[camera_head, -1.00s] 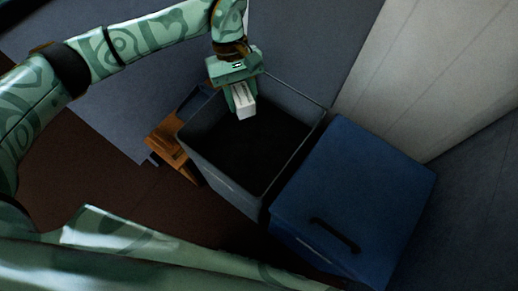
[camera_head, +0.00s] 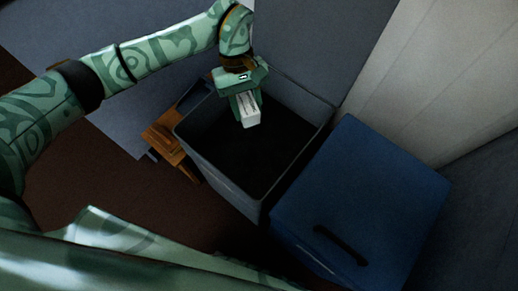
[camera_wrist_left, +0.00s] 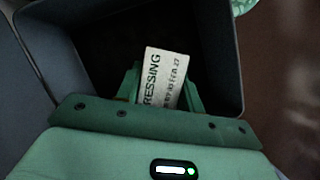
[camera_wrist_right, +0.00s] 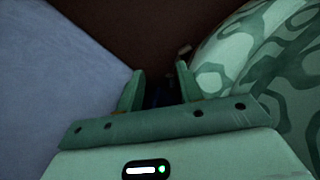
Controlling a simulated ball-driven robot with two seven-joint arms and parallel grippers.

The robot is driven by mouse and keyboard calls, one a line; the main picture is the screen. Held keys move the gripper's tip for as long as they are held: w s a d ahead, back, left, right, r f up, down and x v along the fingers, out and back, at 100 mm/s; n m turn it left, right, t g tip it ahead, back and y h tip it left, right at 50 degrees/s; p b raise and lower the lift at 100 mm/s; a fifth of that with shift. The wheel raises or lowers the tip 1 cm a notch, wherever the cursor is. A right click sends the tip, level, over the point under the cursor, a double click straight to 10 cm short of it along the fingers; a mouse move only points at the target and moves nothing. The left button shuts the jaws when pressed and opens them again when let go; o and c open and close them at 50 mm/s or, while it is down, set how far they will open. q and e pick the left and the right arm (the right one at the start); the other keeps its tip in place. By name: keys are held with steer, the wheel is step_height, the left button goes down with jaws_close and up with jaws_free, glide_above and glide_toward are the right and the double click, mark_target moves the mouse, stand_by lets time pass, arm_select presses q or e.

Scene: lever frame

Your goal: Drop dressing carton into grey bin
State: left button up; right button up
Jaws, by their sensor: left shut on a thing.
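The dressing carton (camera_head: 251,115) is a small white box with dark print. My left gripper (camera_head: 247,101) is shut on it and holds it over the open grey bin (camera_head: 222,183), towards its far side. In the left wrist view the carton (camera_wrist_left: 163,76) sits between the two green fingers, with "RESSING" legible and the dark inside of the bin (camera_wrist_left: 222,55) behind it. I cannot tell how far it is above the bin floor, which is dark. My right gripper (camera_wrist_right: 160,85) shows only in the right wrist view, with its fingers apart and nothing held.
A blue bin with a closed lid (camera_head: 365,195) and dark handle (camera_head: 340,246) stands right of the grey bin. An orange-brown wooden object (camera_head: 168,140) is at the grey bin's left. A pale wall (camera_head: 435,70) rises at the right. Dark brown floor lies at lower left.

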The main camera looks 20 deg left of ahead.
arm_select(q)
steer(key=o, duration=1)
steer(key=shift+r, duration=0.1)
steer(key=p+v, duration=0.3)
steer(key=v, duration=0.4)
steer(key=shift+w+a+r, duration=0.1)
steer(key=shift+r, duration=0.25)
steer(key=p+v, duration=0.2)
steer(key=v, duration=0.6)
steer(key=shift+w+a+r, duration=0.1)
steer(key=shift+w, duration=0.05)
arm_select(e)
steer(key=s+m+g+y, duration=0.1)
steer(key=s+m, duration=0.1)
steer(key=s, duration=0.9)
steer(key=shift+f, duration=0.3)
steer(key=shift+s+a, duration=0.1)
